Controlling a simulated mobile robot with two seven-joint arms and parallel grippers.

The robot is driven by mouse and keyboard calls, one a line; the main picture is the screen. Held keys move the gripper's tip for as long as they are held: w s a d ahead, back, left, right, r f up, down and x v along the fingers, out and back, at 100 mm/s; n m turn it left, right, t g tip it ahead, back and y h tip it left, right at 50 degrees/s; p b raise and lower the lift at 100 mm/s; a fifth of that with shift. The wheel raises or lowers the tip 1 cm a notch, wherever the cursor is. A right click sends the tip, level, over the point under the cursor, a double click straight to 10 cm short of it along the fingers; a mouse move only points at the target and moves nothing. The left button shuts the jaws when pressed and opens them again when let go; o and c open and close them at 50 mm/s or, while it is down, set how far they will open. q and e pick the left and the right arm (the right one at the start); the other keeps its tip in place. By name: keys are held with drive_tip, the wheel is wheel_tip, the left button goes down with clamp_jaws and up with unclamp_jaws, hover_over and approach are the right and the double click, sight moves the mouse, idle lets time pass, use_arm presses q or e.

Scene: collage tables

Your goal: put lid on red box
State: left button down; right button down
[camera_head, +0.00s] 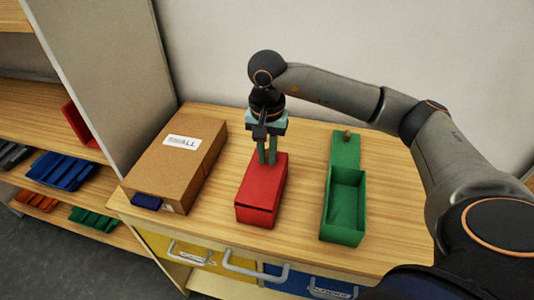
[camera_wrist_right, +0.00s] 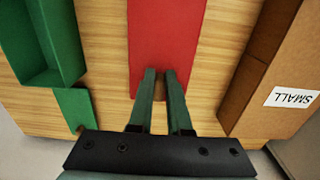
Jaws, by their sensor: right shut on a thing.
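The red box (camera_head: 257,210) stands in the middle of the wooden table, with a flat red lid (camera_head: 266,177) on its top. A thin dark gap shows at the near end, between lid and box. My right gripper (camera_head: 267,160) reaches down from above at the far end of the lid. In the right wrist view its two fingers (camera_wrist_right: 165,77) are shut on the lid's small knob (camera_wrist_right: 160,80). The red lid surface (camera_wrist_right: 165,40) stretches away beyond the fingertips. My left gripper is in neither view.
A green box (camera_head: 344,205) stands open on the right, its green lid (camera_head: 345,150) lying behind it. A cardboard box (camera_head: 178,160) marked SMALL stands on the left. Shelves with coloured bins (camera_head: 62,170) are further left. Bare table lies between the boxes.

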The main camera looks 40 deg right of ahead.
drive_tip(key=shift+f+b, duration=0.3)
drive_tip(key=shift+b, duration=0.05)
idle(0.6)
drive_tip(key=c, duration=0.8)
unclamp_jaws()
drive_tip(key=shift+o, duration=0.5)
drive_tip(key=o, duration=0.4)
drive_tip(key=shift+r, duration=0.1)
drive_tip(key=shift+r+p, duration=2.2)
drive_tip(key=shift+r, duration=1.3)
